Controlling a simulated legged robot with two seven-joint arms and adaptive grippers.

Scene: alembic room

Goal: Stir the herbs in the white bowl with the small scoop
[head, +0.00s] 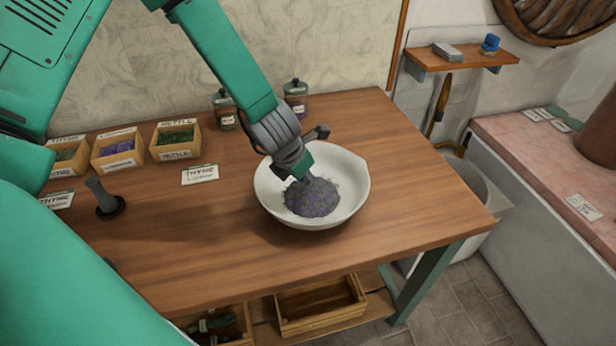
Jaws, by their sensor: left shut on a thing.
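The white bowl (356,180) stands on the right part of the wooden table. A heap of purple-grey herbs (318,200) lies in it. My left gripper (303,172) reaches down over the bowl from the upper left, its tip at the top of the heap. It is shut on what appears to be the small scoop (309,181). Only a little grey shows below the fingers, and the scoop's lower end is hidden in or behind the herbs. My right gripper is not in view.
Labelled wooden boxes of herbs (118,150) stand at the table's back left. Two lidded jars, one at the back (296,98), stand behind the bowl. A grey-handled dark tool (106,200) stands at the left. The table (215,240) is clear in front of the bowl.

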